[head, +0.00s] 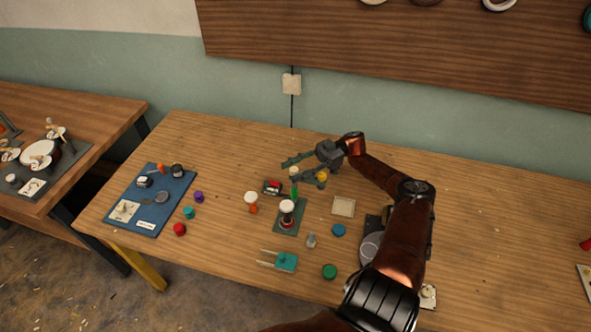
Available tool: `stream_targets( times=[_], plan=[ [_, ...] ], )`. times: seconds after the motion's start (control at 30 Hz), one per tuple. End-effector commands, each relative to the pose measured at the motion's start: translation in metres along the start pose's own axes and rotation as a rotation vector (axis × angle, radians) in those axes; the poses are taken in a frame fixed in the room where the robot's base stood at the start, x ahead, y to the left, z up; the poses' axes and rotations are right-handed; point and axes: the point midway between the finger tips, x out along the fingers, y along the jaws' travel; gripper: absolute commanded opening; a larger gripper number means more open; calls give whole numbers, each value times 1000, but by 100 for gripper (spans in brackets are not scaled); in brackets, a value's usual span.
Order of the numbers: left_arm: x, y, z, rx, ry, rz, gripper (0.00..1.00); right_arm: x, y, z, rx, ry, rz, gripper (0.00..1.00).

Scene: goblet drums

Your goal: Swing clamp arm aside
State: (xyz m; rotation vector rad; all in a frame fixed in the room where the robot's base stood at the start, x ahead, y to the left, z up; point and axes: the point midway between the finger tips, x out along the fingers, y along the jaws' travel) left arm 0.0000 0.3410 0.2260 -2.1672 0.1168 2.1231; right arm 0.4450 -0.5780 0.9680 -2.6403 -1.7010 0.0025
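A small goblet drum (287,207) with a white top stands on a dark green-grey plate (291,226) near the middle of the table. A thin upright green piece (294,190) stands just behind it; I cannot tell whether this is the clamp arm. My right gripper (288,171) reaches in from the right with its fingers pointing left, spread apart. It is above and behind the plate, and nothing shows between its fingertips. Its lower finger passes close to the top of the green piece; contact cannot be told. My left gripper is not in view.
An orange goblet drum (251,202) stands left of the plate. A small red-and-dark item (272,187), a beige square tray (344,206), a teal tool (286,261) and several coloured discs lie around. A blue mat (174,214) holds parts at left. The table's right side is mostly clear.

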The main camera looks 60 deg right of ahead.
Motion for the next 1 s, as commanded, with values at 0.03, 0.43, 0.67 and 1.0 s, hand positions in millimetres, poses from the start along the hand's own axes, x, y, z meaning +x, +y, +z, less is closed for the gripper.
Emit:
stream_targets(
  times=[0.03, 0.43, 0.67, 1.0],
  plan=[
    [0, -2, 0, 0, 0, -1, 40, -1, 0, 0, -1, 0, 1, 40],
    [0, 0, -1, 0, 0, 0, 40, -49, 2, 0, -1, -1, 4, 40],
    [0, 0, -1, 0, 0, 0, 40, -63, 0, 2, 7, 3, -3, 40],
    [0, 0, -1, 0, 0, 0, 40, -75, 0, 0, 1, -1, 1, 40]
  ],
)
